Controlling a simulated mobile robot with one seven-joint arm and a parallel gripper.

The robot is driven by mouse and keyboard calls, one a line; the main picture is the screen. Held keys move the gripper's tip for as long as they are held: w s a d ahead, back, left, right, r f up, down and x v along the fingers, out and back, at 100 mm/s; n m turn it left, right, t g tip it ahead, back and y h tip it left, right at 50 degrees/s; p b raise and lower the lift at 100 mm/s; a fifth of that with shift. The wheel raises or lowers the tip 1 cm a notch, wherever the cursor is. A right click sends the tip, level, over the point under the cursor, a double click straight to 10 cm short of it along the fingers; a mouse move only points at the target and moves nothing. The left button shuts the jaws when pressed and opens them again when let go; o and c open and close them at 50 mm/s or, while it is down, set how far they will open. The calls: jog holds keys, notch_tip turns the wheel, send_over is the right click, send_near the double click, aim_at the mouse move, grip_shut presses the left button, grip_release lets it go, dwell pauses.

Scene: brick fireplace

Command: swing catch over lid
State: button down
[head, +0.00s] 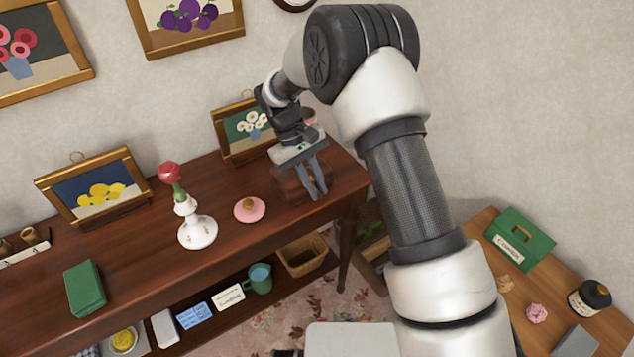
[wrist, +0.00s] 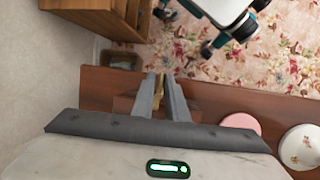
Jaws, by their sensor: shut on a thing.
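A small dark wooden box (head: 288,186) stands near the right end of the dark wooden table; part of it also shows in the wrist view (wrist: 122,104). My gripper (head: 318,194) reaches down at the box's front right side and hides part of it. In the wrist view, my gripper's fingers (wrist: 160,88) are close together with a small brass-coloured catch (wrist: 160,84) between their tips. The gripper is shut on this catch. My gripper body covers most of the lid, so the catch's exact angle to the lid cannot be told.
A wicker basket (head: 302,254) sits on the lower shelf. A side table (head: 560,290) stands at right.

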jog(key=shift+s+a+f, duration=0.1)
jog(key=shift+s+a, duration=0.15)
jog(key=shift+a, duration=0.1)
jog(key=c, duration=1.8)
grip_release()
jog(key=shift+c, duration=0.2)
jog(key=shift+w+d, duration=0.1)
jog(key=shift+w, duration=0.05)
jog(key=p+v, duration=0.1)
jog(key=v, duration=1.6)
jog(key=shift+p, duration=0.3)
